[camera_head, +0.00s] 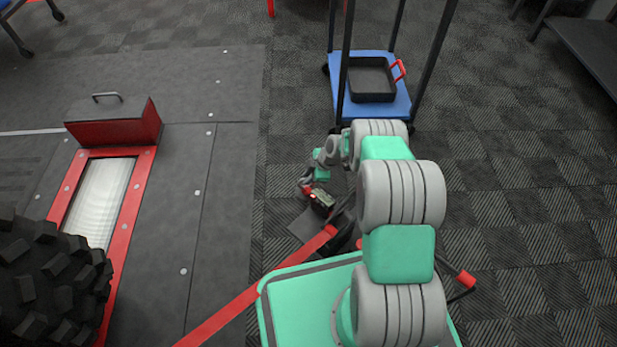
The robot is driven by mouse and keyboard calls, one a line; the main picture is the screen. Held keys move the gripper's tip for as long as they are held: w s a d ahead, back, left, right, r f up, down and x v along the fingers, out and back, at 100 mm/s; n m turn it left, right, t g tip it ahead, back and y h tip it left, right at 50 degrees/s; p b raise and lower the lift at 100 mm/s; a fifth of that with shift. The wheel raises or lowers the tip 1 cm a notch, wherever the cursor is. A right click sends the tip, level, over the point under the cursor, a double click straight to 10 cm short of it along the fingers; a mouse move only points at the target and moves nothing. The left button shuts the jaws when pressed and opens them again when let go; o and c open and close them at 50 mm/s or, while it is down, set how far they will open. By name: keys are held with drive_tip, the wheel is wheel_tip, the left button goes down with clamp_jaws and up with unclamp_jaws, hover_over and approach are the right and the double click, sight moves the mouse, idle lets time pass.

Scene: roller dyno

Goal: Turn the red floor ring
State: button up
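My gripper (320,199) is low, near a dark grey square plate (303,226) on the floor. It is small and dark, and I cannot tell its finger opening or whether it touches anything. A small red part (307,189) shows beside the wrist; I cannot tell whether it belongs to my arm. I cannot make out the red floor ring clearly; it may be hidden by the arm.
A red strap (247,302) runs from the bottom left to near the plate. A blue cart (400,107) with a black tray (371,80) stands ahead. The red-framed roller (99,200) and a knobby tyre (45,290) are left.

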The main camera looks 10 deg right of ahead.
clamp_jaws()
idle(0.4)
drive_tip(key=m, duration=0.1)
drive_tip(key=m+t+h+p, duration=0.1)
drive_tip(key=m, duration=0.2)
drive_tip(key=shift+s+a+m+h, duration=0.15)
drive_tip(key=shift+a+m+h, duration=0.1)
drive_tip(key=shift+m+h, duration=0.05)
drive_tip(key=m+h, duration=0.1)
drive_tip(key=m, duration=0.1)
drive_tip(key=m+t+h, duration=0.1)
drive_tip(key=m, duration=0.2)
drive_tip(key=shift+s+a, duration=0.1)
drive_tip(key=shift+a, duration=0.05)
idle(0.3)
drive_tip(key=shift+o, duration=2.4)
unclamp_jaws()
